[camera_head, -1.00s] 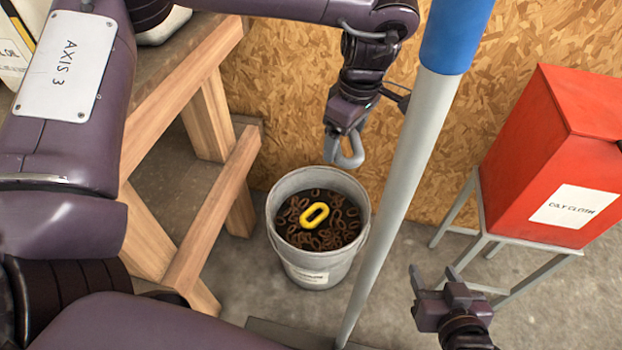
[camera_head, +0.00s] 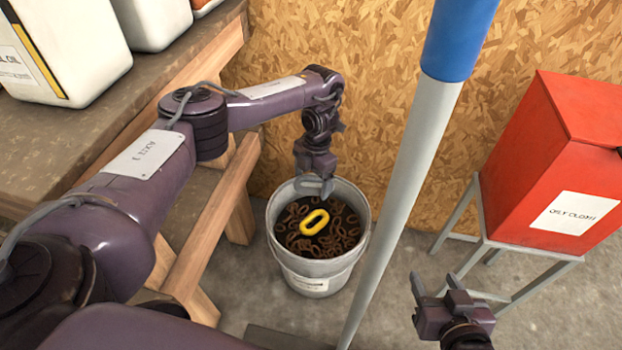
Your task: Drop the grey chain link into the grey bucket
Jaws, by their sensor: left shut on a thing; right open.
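The grey bucket (camera_head: 312,268) stands on the floor, holding several rusty brown links and one yellow link (camera_head: 314,222) on top. My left gripper (camera_head: 315,180) points down over the bucket's back rim. It is shut on the grey chain link (camera_head: 318,187), which hangs below it at the bucket's mouth; whether it is below rim level I cannot tell. My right gripper (camera_head: 436,284) is open and empty, at the lower right, well away from the bucket.
A grey pole with a blue top (camera_head: 400,190) rises just right of the bucket. A wooden bench (camera_head: 205,235) with white containers (camera_head: 75,50) is at the left. A red oily-cloth bin (camera_head: 545,160) stands on a grey stand at the right. A chipboard wall is behind.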

